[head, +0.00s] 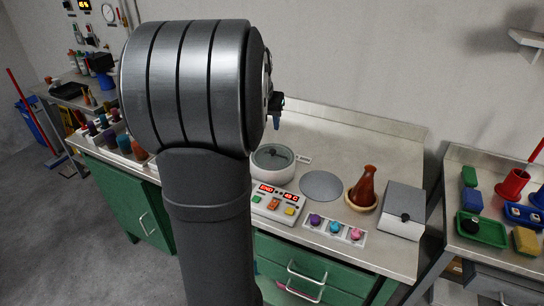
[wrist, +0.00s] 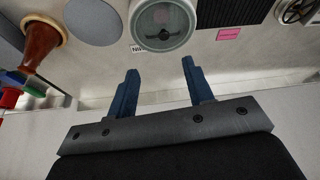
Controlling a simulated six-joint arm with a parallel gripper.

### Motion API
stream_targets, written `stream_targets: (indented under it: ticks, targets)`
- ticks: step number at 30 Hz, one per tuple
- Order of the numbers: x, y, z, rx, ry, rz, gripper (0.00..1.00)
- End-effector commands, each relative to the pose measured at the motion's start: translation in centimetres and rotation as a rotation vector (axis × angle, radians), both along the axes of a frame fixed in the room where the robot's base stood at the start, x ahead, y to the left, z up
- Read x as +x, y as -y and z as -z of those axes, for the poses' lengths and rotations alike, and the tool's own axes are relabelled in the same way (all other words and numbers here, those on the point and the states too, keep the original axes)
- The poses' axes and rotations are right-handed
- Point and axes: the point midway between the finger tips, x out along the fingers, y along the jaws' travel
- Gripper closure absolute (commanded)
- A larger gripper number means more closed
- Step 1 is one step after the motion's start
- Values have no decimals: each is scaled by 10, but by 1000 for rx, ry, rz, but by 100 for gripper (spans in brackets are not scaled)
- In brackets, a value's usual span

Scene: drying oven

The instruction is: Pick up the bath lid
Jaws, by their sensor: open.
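The bath (head: 272,165) is a round pale pot on the counter, seen just right of my arm in the head view. Its lid (head: 272,156) sits on top, clear-looking with a dark handle. In the wrist view the lid (wrist: 162,18) is at the top edge, with its dark bar handle across it. My gripper (wrist: 160,67) is open and empty, with two blue fingers apart, and the bath lies beyond their tips. In the head view my gripper (head: 277,122) is above and behind the bath, partly hidden by my arm.
A control box with a red display (head: 277,203) stands in front of the bath. Right of it are a flat grey disc (head: 321,185), a red-brown flask (head: 367,184) in a wooden ring and a grey box (head: 402,213).

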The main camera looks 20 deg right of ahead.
Motion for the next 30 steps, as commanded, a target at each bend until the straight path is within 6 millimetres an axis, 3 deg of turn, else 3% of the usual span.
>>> stream_targets:
  ticks: [5,18,30]
  targets:
    - [23,5,13,-26,30,-28,53]
    - [52,26,96,-24,28,-28,53]
    - [62,35,124,-25,29,-27,53]
